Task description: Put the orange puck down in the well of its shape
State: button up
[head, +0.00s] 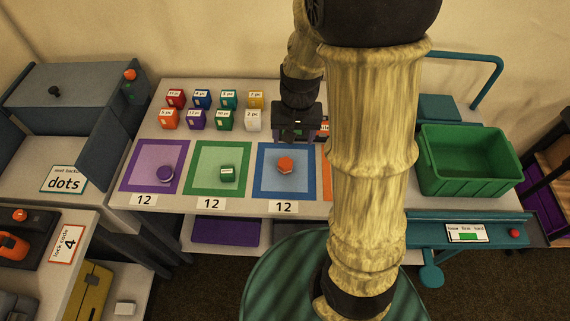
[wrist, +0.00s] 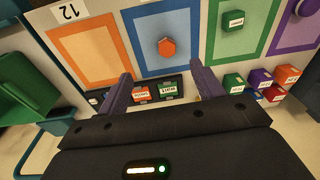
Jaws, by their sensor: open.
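The orange puck (head: 286,164) is six-sided and lies on the blue-bordered square (head: 261,188) of the white table. It also shows in the wrist view (wrist: 167,47), beyond my fingertips and apart from them. My gripper (head: 291,137) is open and points down over the table, behind the blue square in the head view. In the wrist view its two purple fingers (wrist: 163,84) are spread, with nothing held between them. Dark pieces with orange and green labels (wrist: 168,90) show low between the fingers. I cannot make out a well of the puck's shape.
A purple round puck (head: 165,173) and a green block (head: 227,173) lie on the squares to the left. Several small labelled boxes (head: 202,99) stand in rows at the back. A green bin (head: 471,175) is at the right. My arm hides part of the table.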

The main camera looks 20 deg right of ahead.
jog(key=m+g, duration=0.1)
jog(key=m, duration=0.1)
send_over(285, 162)
notch_tip(285, 162, down, 3)
jog(key=shift+s+d+r, duration=0.1)
jog(key=shift+s+r, duration=0.05)
jog(key=shift+s, duration=0.2)
notch_tip(285, 162, down, 11)
jog(key=shift+f+p, duration=0.2)
jog(key=shift+p, duration=0.35)
jog(key=shift+f, duration=0.45)
jog(key=shift+f, duration=0.1)
jog(key=shift+w+f+p, duration=0.15)
jog(key=shift+f+p, duration=0.2)
jog(key=shift+f, duration=0.9)
jog(key=shift+w+f+p, duration=0.15)
jog(key=shift+f+p, duration=0.15)
jog(key=shift+f, duration=0.95)
